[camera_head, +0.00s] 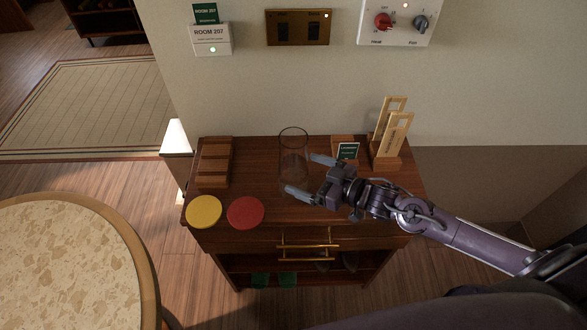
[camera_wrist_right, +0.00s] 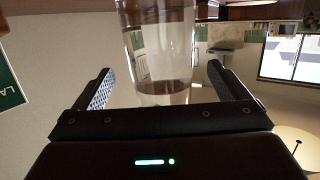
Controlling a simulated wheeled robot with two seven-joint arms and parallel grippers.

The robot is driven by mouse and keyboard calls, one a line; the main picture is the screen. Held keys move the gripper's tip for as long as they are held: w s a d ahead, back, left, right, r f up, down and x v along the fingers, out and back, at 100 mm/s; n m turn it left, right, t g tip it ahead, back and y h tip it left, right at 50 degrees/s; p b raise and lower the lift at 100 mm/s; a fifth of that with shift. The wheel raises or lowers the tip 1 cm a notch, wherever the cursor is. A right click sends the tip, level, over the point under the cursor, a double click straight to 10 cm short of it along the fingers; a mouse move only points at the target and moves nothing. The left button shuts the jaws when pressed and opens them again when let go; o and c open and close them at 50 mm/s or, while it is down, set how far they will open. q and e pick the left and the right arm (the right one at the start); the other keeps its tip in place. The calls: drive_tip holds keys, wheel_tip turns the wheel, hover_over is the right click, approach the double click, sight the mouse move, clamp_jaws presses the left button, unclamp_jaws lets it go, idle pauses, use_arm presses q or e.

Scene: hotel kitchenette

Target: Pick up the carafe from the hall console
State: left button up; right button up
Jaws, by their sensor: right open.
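The carafe (camera_head: 294,147) is a clear glass cylinder standing upright on the wooden hall console (camera_head: 262,180), near its back middle. My right gripper (camera_head: 308,175) reaches in from the right, just in front of the carafe, with its fingers spread and pointing left. In the right wrist view the carafe (camera_wrist_right: 160,50) lies ahead, lined up between the two open fingers (camera_wrist_right: 168,90), with nothing gripped. Whether either finger touches the glass cannot be told. My left gripper is out of view.
A yellow disc (camera_head: 204,211) and a red disc (camera_head: 245,212) lie at the console's front left. A slatted wooden block (camera_head: 215,162) stands behind them. A small green sign (camera_head: 348,151) and a wooden holder (camera_head: 388,152) stand at the right. A round table (camera_head: 65,265) is at lower left.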

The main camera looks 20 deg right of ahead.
drive_tip(key=p+x, duration=0.1)
drive_tip(key=x, duration=0.3)
drive_tip(key=shift+w+a+f, duration=0.15)
drive_tip(key=shift+a+f, duration=0.05)
drive_tip(key=shift+a, duration=0.05)
drive_tip(key=c, duration=1.6)
drive_tip(key=shift+r, duration=0.15)
drive_tip(key=shift+c, duration=0.3)
